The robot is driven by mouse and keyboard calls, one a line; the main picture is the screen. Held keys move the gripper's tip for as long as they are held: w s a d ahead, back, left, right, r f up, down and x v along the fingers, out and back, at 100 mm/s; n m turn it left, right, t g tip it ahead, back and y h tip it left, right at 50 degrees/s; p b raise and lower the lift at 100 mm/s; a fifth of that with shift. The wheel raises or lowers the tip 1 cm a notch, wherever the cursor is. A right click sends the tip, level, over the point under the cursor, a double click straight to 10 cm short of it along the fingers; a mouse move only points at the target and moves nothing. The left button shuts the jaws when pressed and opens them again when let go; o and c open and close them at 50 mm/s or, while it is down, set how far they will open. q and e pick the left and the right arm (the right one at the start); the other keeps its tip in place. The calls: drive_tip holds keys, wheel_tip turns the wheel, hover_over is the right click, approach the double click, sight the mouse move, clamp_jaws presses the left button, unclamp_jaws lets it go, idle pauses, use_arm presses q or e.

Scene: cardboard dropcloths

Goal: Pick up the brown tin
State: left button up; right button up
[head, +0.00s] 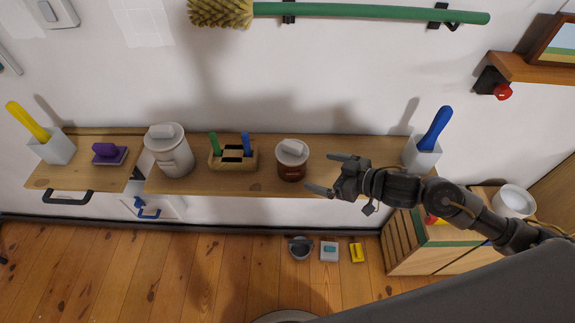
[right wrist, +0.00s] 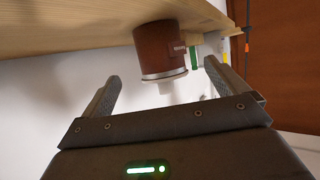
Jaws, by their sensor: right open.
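The brown tin (head: 291,170) stands upright on the wooden shelf, with a white lid that has a raised knob. It also shows in the right wrist view (right wrist: 158,48), upside down in that picture, ahead of the jaws. My right gripper (head: 322,173) is open and empty, just to the right of the tin, its fingers pointing at it. In the right wrist view the tin lies beyond and between the line of the two fingertips; I cannot tell the exact gap. My left gripper is not in view.
On the shelf (head: 340,178), a wooden holder (head: 233,160) with green and blue handles and a larger white canister (head: 170,153) stand left of the tin. A white cup (head: 422,155) with a blue handle stands right, behind my arm. The wall is close behind.

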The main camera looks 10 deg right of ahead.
sight(304, 165)
drive_tip(key=p+x, duration=0.1)
drive_tip(key=x, duration=0.9)
drive_tip(key=c, duration=1.3)
drive_tip(key=shift+c, duration=0.2)
drive_tip(key=shift+r, duration=0.1)
